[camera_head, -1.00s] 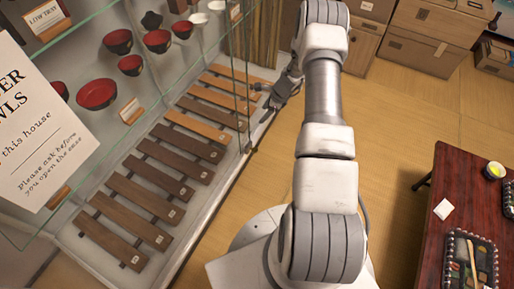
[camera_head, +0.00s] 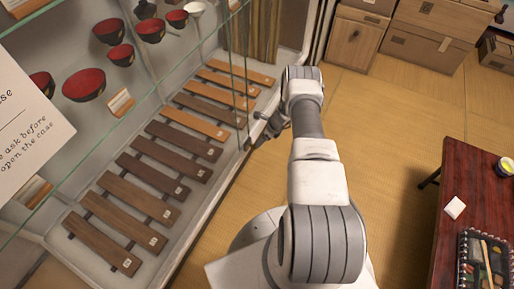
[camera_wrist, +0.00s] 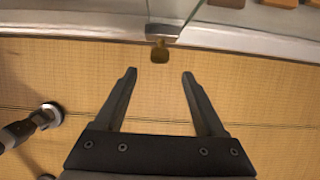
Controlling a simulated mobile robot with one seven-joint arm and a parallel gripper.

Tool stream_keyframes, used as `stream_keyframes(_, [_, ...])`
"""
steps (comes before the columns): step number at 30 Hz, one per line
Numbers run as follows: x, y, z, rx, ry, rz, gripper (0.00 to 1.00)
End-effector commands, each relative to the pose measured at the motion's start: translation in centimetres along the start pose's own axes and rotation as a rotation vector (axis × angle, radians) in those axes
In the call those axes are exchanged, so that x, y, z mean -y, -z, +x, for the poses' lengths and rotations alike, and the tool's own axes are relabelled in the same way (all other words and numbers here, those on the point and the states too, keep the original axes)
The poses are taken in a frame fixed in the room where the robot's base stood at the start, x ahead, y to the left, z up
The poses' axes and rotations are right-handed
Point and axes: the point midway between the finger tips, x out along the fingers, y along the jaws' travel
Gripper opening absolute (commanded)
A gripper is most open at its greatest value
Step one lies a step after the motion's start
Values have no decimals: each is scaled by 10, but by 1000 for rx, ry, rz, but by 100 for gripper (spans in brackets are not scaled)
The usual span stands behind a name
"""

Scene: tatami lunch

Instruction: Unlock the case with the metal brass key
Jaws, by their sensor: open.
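The glass case (camera_head: 203,200) fills the left of the head view, with wooden slats and bowls inside. In the wrist view its glass edge comes down to a small metal lock fitting (camera_wrist: 162,31) at the top centre. A brass piece, apparently the key's head (camera_wrist: 160,53), sticks out from that fitting toward me; whether it is seated in the lock is hidden. My gripper (camera_wrist: 159,75) is open and empty, its fingertips either side of the brass piece's line but short of it. In the head view my gripper (camera_head: 268,127) is beside the case's front edge, small and dark.
The tatami floor (camera_head: 385,130) between case and table is clear.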

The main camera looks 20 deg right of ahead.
Motion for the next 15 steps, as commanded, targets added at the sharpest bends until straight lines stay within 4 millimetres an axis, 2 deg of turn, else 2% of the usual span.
stream_keyframes(1, [-2,2,17,0,-2,-2,72])
stream_keyframes(6, [-1,2,48,0,-1,-3,72])
stream_keyframes(10, [0,1,61,0,0,-2,72])
stream_keyframes(15, [0,0,68,0,0,0,72])
